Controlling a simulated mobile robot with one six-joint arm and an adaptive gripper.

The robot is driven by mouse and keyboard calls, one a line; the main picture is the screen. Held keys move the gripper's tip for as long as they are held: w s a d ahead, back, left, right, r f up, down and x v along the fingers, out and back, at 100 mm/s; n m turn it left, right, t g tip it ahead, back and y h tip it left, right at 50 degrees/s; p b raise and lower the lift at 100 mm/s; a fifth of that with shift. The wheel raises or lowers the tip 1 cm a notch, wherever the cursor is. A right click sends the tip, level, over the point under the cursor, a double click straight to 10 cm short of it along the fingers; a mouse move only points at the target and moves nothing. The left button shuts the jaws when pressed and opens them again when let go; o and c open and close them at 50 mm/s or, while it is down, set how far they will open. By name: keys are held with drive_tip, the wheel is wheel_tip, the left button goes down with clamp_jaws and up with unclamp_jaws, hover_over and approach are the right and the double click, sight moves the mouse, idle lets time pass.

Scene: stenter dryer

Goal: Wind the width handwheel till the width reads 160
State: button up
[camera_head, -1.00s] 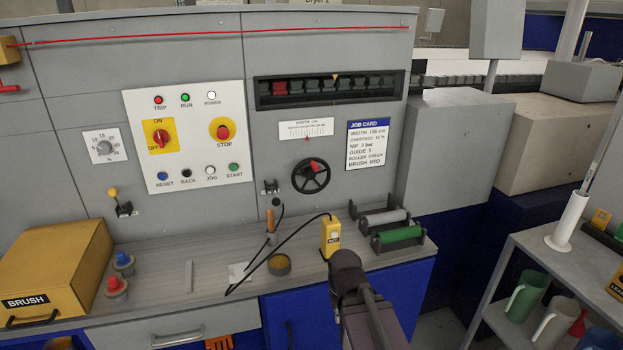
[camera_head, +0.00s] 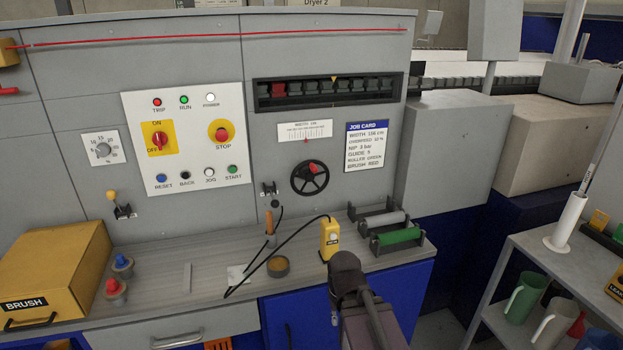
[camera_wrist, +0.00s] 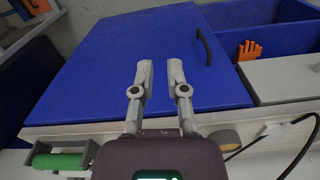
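The width handwheel (camera_head: 310,178) is a black spoked wheel with a red mark or knob near its top, on the grey machine panel. In the head view my arm is low in front of the bench, well below the handwheel; the fingertips are hidden.
On the bench stand a yellow pendant (camera_head: 329,238) with a black cable, a roller rack with a green roller (camera_head: 398,236), a small round tin (camera_head: 278,266) and a yellow brush box (camera_head: 52,264). A shelf with jugs (camera_head: 525,298) is at right. Space before the handwheel is clear.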

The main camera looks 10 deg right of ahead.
drive_tip(key=o, duration=0.3)
drive_tip(key=shift+w+a, duration=0.15)
drive_tip(key=shift+w, duration=0.1)
drive_tip(key=shift+o, duration=0.5)
drive_tip(key=w+a+r+n+t+y+p, duration=0.1)
drive_tip(key=w+a+r+n+t+y, duration=0.2)
drive_tip(key=w, duration=0.5)
drive_tip(key=shift+w+a+t+y, duration=0.35)
drive_tip(key=shift+a+t+y, duration=0.2)
drive_tip(key=shift+a, duration=0.45)
drive_tip(key=m+t+h+p, duration=0.1)
drive_tip(key=m+t+p, duration=0.15)
drive_tip(key=t, duration=1.15)
approach(315, 171)
drive_tip(key=s, duration=0.2)
drive_tip(key=shift+w+d+r+m, duration=0.1)
drive_tip(key=shift+d+r+m, duration=0.1)
drive_tip(key=shift+m, duration=0.05)
drive_tip(key=shift+w, duration=0.1)
drive_tip(key=w, duration=0.4)
drive_tip(key=w+a, duration=0.1)
drive_tip(key=w, duration=0.4)
drive_tip(key=w+a, duration=0.1)
drive_tip(key=w, duration=0.3)
drive_tip(key=shift+w+a, duration=0.15)
drive_tip(key=shift+w, duration=0.1)
